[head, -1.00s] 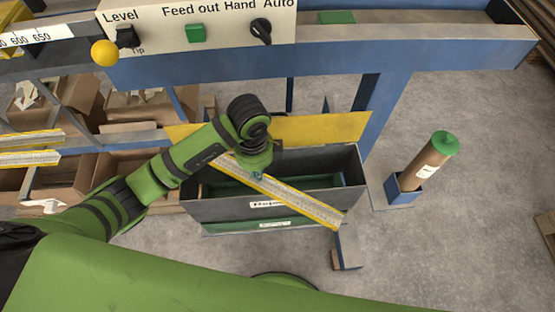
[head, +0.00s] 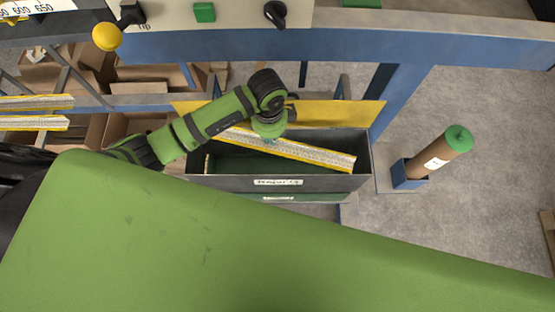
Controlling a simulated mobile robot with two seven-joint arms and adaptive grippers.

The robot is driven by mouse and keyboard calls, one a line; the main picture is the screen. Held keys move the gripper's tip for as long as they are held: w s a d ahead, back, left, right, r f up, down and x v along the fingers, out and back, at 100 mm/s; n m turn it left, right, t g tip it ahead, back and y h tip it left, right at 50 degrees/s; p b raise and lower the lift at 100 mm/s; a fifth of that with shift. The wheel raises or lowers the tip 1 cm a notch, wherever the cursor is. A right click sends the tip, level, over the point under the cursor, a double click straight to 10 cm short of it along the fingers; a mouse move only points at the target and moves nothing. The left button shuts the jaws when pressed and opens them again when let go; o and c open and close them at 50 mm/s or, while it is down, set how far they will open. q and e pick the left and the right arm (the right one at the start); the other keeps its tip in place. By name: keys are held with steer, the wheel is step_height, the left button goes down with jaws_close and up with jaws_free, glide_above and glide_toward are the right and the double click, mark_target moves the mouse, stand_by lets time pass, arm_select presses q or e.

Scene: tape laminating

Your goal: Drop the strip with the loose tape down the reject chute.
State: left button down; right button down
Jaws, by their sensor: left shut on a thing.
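My left gripper (head: 268,141), at the end of the green arm, is shut on a strip (head: 312,153) with yellow edges and a pale speckled middle. The strip slants from upper left to lower right. In the picture it lies across the opening of a dark open-topped box, the reject chute (head: 222,183), which bears a white label on its front. I cannot tell whether the strip is above the rim or partly inside. The gripper's fingertips are small and partly hidden. Loose tape on the strip cannot be made out. My right gripper is not in view.
A yellow board (head: 345,113) stands behind the chute. A blue frame post (head: 398,97) is to its right. A brown roll with a green cap (head: 443,152) stands in a blue holder. Two more strips (head: 35,112) lie at the left. Cardboard boxes sit at the back left.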

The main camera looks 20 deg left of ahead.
arm_select(q)
steer(key=shift+f, duration=0.45)
steer(key=c, duration=1.3)
jaws_free()
steer(key=shift+c, duration=0.2)
step_height(320, 180, up, 12)
steer(key=shift+s, duration=0.1)
